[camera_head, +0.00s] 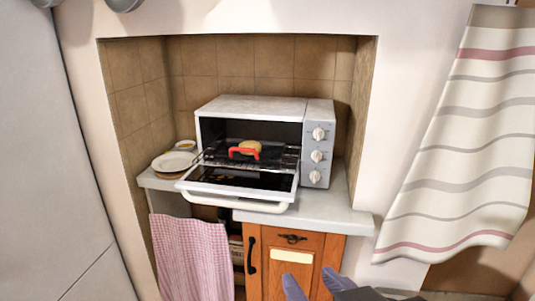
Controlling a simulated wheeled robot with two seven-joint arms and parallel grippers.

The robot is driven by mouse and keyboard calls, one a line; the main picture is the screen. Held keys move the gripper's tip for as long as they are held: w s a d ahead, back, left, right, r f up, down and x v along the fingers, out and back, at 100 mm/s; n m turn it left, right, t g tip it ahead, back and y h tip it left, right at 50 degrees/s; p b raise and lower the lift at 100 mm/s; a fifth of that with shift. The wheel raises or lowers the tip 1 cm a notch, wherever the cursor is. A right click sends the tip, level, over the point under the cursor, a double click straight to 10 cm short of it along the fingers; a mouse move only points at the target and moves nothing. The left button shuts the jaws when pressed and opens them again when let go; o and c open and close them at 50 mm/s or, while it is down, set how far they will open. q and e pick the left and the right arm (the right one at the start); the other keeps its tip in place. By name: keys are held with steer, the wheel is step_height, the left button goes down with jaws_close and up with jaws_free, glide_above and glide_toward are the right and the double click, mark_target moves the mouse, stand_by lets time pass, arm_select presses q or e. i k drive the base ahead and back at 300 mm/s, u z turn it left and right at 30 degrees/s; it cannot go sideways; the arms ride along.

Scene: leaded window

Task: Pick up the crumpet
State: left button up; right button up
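The crumpet (252,145), a small golden-brown round, sits inside the open toaster oven (252,104), on its dark wire rack (280,158). A red handle-like piece (244,153) stands at the front of the rack, just in front of the crumpet and overlapping its lower edge in view. My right gripper (313,284) is at the bottom edge, low in front of the wooden cabinet and well away from the crumpet. Its two purplish fingertips are apart with nothing seen between them. My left gripper is out of view.
The oven door (240,184) is folded down and juts over the counter edge (330,215). A plate (174,162) and a small bowl (186,145) stand left of the oven. A pink checked towel (192,255) hangs below. A striped curtain (470,140) hangs at right.

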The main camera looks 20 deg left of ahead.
mark_target(256, 146)
steer(key=u, duration=1.65)
steer(key=i, duration=1.9)
steer(key=z, duration=2.35)
